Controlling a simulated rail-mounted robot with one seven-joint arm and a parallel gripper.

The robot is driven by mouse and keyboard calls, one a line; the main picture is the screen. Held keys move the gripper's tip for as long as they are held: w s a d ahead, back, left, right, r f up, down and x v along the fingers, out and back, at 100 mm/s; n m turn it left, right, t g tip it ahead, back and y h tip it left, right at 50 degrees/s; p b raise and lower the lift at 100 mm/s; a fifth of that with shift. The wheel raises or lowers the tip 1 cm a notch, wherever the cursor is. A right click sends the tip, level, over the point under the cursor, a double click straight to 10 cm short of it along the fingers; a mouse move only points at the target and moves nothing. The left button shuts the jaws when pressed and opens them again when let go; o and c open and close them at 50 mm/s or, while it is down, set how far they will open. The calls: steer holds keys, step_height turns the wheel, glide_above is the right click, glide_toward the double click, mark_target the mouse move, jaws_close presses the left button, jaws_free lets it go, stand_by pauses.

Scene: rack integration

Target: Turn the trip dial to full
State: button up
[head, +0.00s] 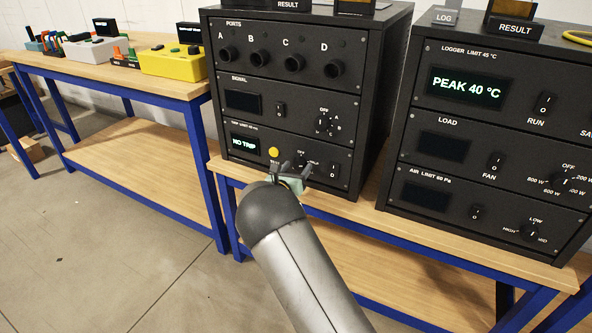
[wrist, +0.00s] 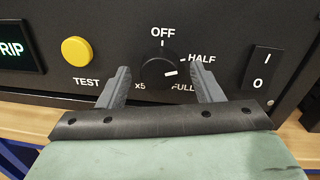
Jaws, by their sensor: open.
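The trip dial (wrist: 158,73) is a black round knob on the lowest panel of the left black rack, with OFF above it, HALF at upper right, FULL at lower right and x5 at lower left. Its white mark points right, between the HALF and FULL labels. My gripper (wrist: 160,68) is open, with one finger left and one right of the dial; I cannot tell whether they touch it. In the head view my gripper (head: 291,170) is at this panel and hides most of the dial. The trip display (head: 244,144) reads NO TRIP.
A yellow TEST button (wrist: 77,51) is left of the dial, and a black I/O rocker switch (wrist: 262,67) is close on its right. A second black rack (head: 480,140) stands to the right, its display reading PEAK 40 °C. A bench with coloured boxes is at left.

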steer(key=shift+w, duration=0.1)
steer(key=c, duration=1)
steer(key=shift+f+m+b, duration=0.15)
steer(key=shift+m+b, duration=0.15)
steer(key=shift+b, duration=0.25)
steer(key=m+b, duration=0.2)
steer(key=b, duration=0.2)
steer(key=shift+f+m, duration=0.2)
steer(key=shift+m, duration=0.2)
steer(key=m+b, duration=0.4)
steer(key=b, duration=0.2)
steer(key=shift+f+m+t+b, duration=0.15)
steer(key=shift+m+t+b, duration=0.15)
steer(key=m+h+b, duration=0.1)
steer(key=m+b, duration=0.3)
steer(key=b, duration=0.2)
steer(key=m+b, duration=0.2)
steer(key=shift+r+b, duration=0.25)
steer(key=shift+b, duration=0.15)
steer(key=shift+r, duration=0.1)
